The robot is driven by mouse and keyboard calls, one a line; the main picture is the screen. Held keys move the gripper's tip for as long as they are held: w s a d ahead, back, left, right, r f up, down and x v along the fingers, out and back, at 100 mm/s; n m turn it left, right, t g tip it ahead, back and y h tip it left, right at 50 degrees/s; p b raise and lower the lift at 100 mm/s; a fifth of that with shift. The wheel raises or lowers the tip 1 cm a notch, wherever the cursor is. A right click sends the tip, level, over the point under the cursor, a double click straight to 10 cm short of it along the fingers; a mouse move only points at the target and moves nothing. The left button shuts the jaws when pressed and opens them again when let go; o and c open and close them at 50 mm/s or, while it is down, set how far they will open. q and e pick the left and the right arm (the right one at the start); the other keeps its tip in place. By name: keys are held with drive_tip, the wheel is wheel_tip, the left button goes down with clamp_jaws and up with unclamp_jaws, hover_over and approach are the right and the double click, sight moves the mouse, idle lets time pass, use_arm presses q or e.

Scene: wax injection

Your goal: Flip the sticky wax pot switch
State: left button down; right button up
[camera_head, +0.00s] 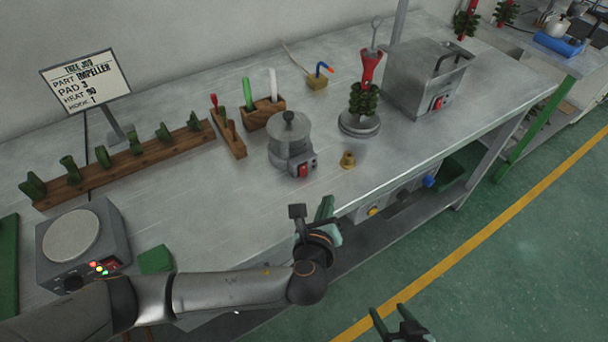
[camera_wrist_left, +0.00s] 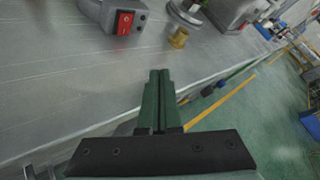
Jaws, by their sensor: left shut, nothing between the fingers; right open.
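The sticky wax pot (camera_head: 290,140) is a small grey round pot with a black knob on its lid, standing near the middle of the bench. Its red switch (camera_head: 303,170) is on the control box at its front right. The switch also shows at the top of the left wrist view (camera_wrist_left: 124,22). My left gripper (camera_head: 329,207) is shut and empty at the bench's front edge, in front of and a little right of the pot, apart from the switch. In the left wrist view its green fingers (camera_wrist_left: 158,85) are together. My right gripper (camera_head: 402,318) is open over the floor.
A brass piece (camera_head: 347,160) stands just right of the pot. Behind it are a wax tree on a round base (camera_head: 359,124) and a large grey box machine (camera_head: 425,80). A wooden rack (camera_head: 125,165) lies left. The bench front between gripper and pot is clear.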

sight(310, 192)
use_arm(q)
drive_tip(key=w+a, duration=0.2)
drive_tip(key=w+a+b, duration=0.1)
drive_tip(key=w, duration=0.1)
drive_tip(key=shift+f, duration=0.25)
drive_tip(key=shift+w+a+f, duration=0.15)
drive_tip(key=shift+w+a, duration=0.35)
drive_tip(key=shift+w, duration=0.2)
idle(1.3)
drive_tip(key=shift+w+a, duration=0.25)
drive_tip(key=shift+w, duration=0.1)
drive_tip(key=shift+w+a+f, duration=0.1)
drive_tip(key=shift+w+a, duration=0.05)
drive_tip(key=shift+w, duration=0.1)
idle(0.7)
drive_tip(key=shift+s+p, duration=0.1)
drive_tip(key=shift+p, duration=0.25)
drive_tip(key=shift+s+d+p, duration=0.4)
drive_tip(key=shift+s, duration=0.1)
